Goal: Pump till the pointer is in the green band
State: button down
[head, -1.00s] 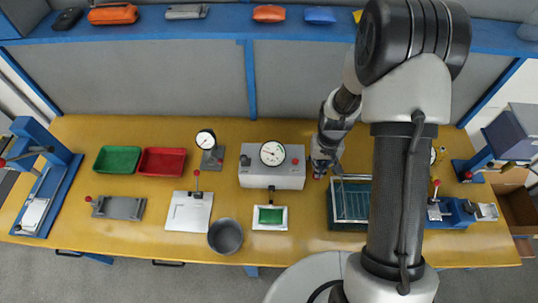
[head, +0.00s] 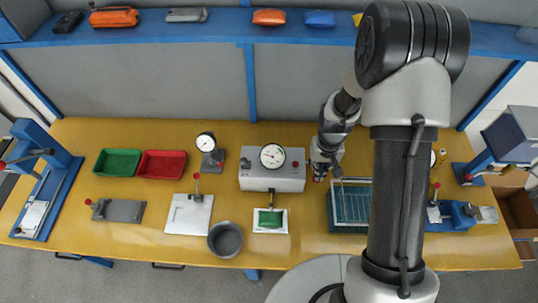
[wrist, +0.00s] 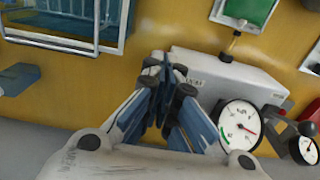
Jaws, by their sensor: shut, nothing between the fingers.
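A grey box (head: 272,179) stands mid-table with a round white dial gauge (head: 272,156) on it. The gauge also shows in the wrist view (wrist: 240,126), with some green on its face. I cannot tell for sure where the pointer stands against the green. In front of the box lies a white plate with a green pad (head: 270,219), joined to the box by a short dark fitting. The pad is partly in the wrist view (wrist: 248,8). My gripper (head: 321,176) is shut and empty, above the table just right of the box. Its fingertips (wrist: 165,68) are together.
A wire basket in a dark tray (head: 352,203) stands close to the right of my gripper. A smaller dial gauge (head: 206,142), a red bin (head: 161,163), a green bin (head: 117,162) and a grey pot (head: 225,239) are to the left. Bare table lies between pad and basket.

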dwell(0.3)
jog(key=shift+s+f+b, duration=0.3)
jog(key=shift+f+b, duration=0.5)
jog(key=shift+f, duration=0.15)
jog(key=shift+s+f+b, duration=0.3)
jog(key=shift+f+b, duration=0.5)
jog(key=shift+f, duration=0.15)
jog(key=shift+s+f+b, duration=0.45)
jog(key=shift+f+b, duration=0.2)
jog(key=shift+f, duration=0.15)
jog(key=shift+s+f+b, duration=0.4)
jog(key=shift+f+b, duration=0.25)
jog(key=shift+f, duration=0.3)
jog(key=w+r+p, duration=0.1)
jog(key=r+p, duration=0.1)
jog(key=r, duration=0.1)
jog(key=w+r+p, duration=0.1)
jog(key=r+p, duration=0.1)
jog(key=r, duration=0.2)
jog(key=w+r+p, duration=0.1)
jog(key=r+p, duration=0.1)
jog(key=r, duration=0.1)
jog(key=shift+r, duration=0.15)
